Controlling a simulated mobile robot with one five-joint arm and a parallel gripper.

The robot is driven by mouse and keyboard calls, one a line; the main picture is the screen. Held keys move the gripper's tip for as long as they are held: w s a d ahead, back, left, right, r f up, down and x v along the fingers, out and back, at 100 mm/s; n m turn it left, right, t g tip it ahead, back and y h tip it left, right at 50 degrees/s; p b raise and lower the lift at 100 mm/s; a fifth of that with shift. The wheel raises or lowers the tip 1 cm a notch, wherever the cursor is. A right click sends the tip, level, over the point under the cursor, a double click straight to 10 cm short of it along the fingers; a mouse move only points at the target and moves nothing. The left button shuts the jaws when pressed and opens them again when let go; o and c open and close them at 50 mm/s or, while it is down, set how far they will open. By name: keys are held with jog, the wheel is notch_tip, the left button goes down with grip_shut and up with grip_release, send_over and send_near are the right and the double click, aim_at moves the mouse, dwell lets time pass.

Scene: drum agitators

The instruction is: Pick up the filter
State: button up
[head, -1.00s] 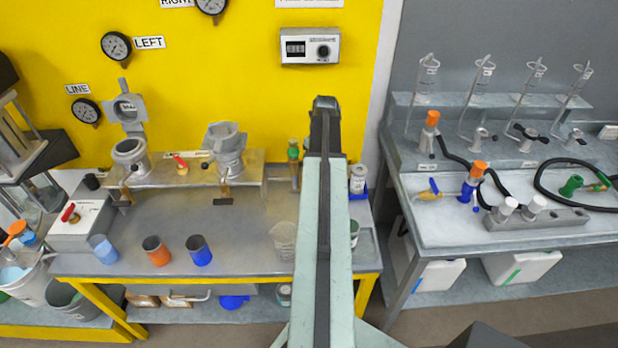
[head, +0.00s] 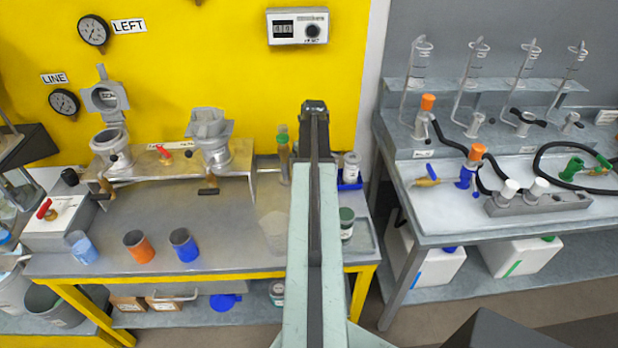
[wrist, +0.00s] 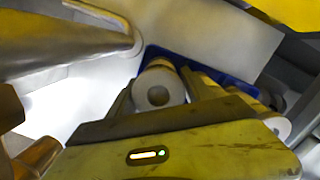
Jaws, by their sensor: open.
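A white cylinder with a round, hollow-centred end (wrist: 158,92), which looks like the filter, sits in a blue holder (wrist: 240,82) in the wrist view. In the head view a pale labelled cylinder (head: 351,166) stands in a blue holder (head: 349,183) at the bench's right back, just right of my arm; I take it to be the same one. My gripper (wrist: 160,84) is open; its yellow body fills the bottom of the wrist view, with the white end just beyond it. Whether they touch is unclear. In the head view my arm hides the gripper.
A second pale cylinder end (wrist: 278,126) shows at the right of the wrist view. A green-lidded jar (head: 346,222) stands in front of the blue holder. Orange (head: 139,246) and blue (head: 184,244) cups stand at the bench front. A side bench (head: 440,215) is at right.

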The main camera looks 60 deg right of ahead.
jog(key=shift+r, duration=0.1)
jog(key=c, duration=1.1)
jog(key=shift+o, duration=0.2)
